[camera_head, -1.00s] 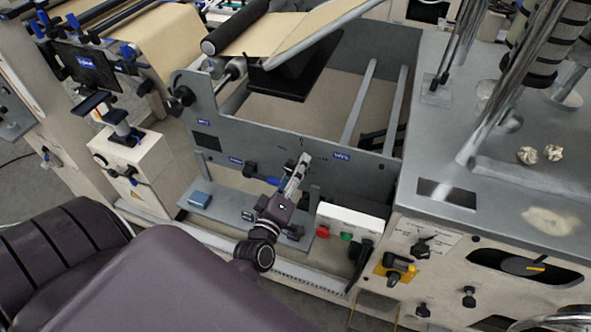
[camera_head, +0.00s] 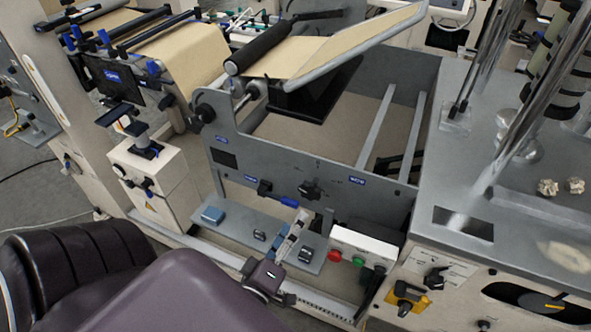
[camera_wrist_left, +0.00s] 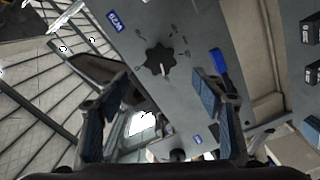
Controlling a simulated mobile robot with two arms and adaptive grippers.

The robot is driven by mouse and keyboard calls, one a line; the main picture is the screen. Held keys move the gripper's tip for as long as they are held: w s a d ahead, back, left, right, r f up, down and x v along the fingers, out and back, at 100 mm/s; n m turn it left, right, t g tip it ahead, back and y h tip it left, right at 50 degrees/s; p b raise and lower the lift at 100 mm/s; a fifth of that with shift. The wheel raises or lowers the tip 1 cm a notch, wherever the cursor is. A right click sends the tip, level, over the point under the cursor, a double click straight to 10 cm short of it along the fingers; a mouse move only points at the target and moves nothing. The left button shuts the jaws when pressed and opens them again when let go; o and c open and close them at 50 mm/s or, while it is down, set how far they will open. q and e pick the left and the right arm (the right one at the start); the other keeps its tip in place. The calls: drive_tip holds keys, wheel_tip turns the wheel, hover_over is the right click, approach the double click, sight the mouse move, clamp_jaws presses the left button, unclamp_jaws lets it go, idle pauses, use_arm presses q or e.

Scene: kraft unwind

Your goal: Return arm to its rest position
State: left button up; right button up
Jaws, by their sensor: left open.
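My left arm (camera_head: 175,290) comes in from the lower left in the head view. My left gripper (camera_head: 297,226) is at its end, in front of the grey machine panel (camera_head: 350,205) and over the low shelf. In the left wrist view the gripper (camera_wrist_left: 165,100) has its two blue-padded fingers wide apart, with nothing between them. A black star-shaped knob (camera_head: 310,190) on the panel is clear of the gripper; it also shows beyond the fingertips in the left wrist view (camera_wrist_left: 160,60). My right gripper is not in view.
A button box (camera_head: 360,247) with red and green buttons sits just right of the gripper. A blue-handled lever (camera_head: 277,194) is above it. A grey-topped cabinet (camera_head: 460,170) with posts stands at the right.

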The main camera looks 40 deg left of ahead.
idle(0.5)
use_arm(q)
drive_tip(key=s+d+f+m+g+h, duration=0.2)
drive_tip(key=s+d+f+m+g, duration=0.1)
drive_tip(key=f, duration=0.8)
drive_tip(key=s+d+f+m+g+h, duration=0.1)
drive_tip(key=s+d+f+m+g, duration=0.2)
drive_tip(key=f, duration=0.7)
drive_tip(key=s+d+f+m+g+h, duration=0.2)
drive_tip(key=s+d+f+m, duration=0.15)
drive_tip(key=f, duration=0.75)
drive_tip(key=s+a+f+m+g, duration=0.2)
drive_tip(key=s+f+m+g, duration=0.2)
drive_tip(key=s+f, duration=0.4)
drive_tip(key=s+a+f+m+g, duration=0.1)
drive_tip(key=s+f+m+g, duration=0.3)
drive_tip(key=s+f, duration=0.4)
drive_tip(key=s, duration=0.6)
drive_tip(key=shift+s+a+y, duration=0.3)
drive_tip(key=shift+a, duration=0.05)
drive_tip(key=shift+r, duration=0.1)
